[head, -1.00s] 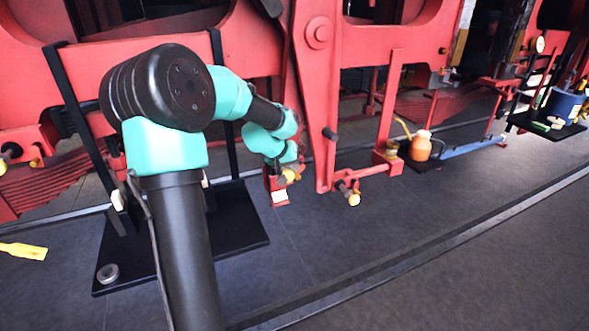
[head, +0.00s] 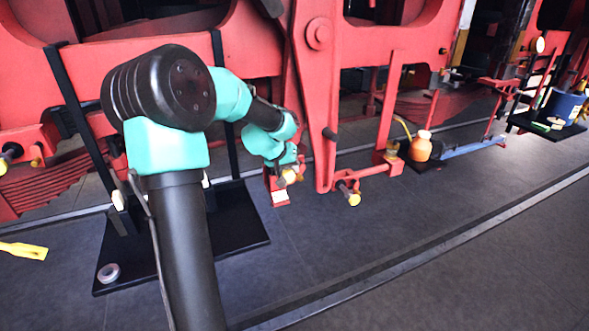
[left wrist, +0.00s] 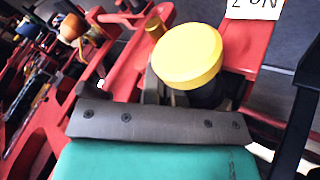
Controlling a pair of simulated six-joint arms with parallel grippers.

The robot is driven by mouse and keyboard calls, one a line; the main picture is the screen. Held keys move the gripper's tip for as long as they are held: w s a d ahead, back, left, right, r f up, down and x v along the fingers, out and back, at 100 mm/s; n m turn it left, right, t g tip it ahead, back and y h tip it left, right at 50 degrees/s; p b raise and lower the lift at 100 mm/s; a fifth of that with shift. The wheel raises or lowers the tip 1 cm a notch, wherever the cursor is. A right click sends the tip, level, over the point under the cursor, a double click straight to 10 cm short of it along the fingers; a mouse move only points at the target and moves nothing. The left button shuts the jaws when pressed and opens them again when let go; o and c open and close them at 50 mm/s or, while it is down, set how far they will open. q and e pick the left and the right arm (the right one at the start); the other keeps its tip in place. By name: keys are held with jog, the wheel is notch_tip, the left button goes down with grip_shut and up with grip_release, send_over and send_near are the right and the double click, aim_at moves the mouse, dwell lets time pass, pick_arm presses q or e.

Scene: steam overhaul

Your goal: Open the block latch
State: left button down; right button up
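In the left wrist view a round yellow knob (left wrist: 187,56) on a dark body sits close in front of my left gripper, over a red block (left wrist: 262,55) with a white label (left wrist: 254,8). The knob hides much of the fingers, so I cannot tell whether they are apart or closed on it. In the head view my left gripper (head: 284,173) is low beside the red frame, at the small red block (head: 279,188) with the white label. The latch's own position is not clear. My right gripper is in neither view.
A red bracket with a yellow-tipped knob (head: 354,199) is just right of my gripper. An orange jug (head: 421,146) and a blue bucket (head: 563,105) stand farther right. A black base plate (head: 235,225) lies under my arm. The grey floor in front is clear.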

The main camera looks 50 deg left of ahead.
pick_arm(q)
jog(key=shift+s+d+f, duration=0.1)
jog(key=shift+s+f, duration=0.05)
jog(key=shift+f, duration=0.55)
jog(key=shift+s+f, duration=0.15)
jog(key=shift+f, duration=0.55)
dwell(1.2)
jog(key=shift+r, duration=0.15)
jog(key=r, duration=0.2)
jog(key=w+r, duration=0.1)
jog(key=r, duration=0.1)
jog(key=shift+d, duration=0.15)
dwell(0.4)
jog(key=shift+r, duration=0.15)
jog(key=shift+w+d+r, duration=0.1)
jog(key=shift+w+r, duration=0.1)
jog(key=shift+r, duration=1.05)
jog(key=shift+w+r, duration=0.2)
jog(key=shift+r, duration=1)
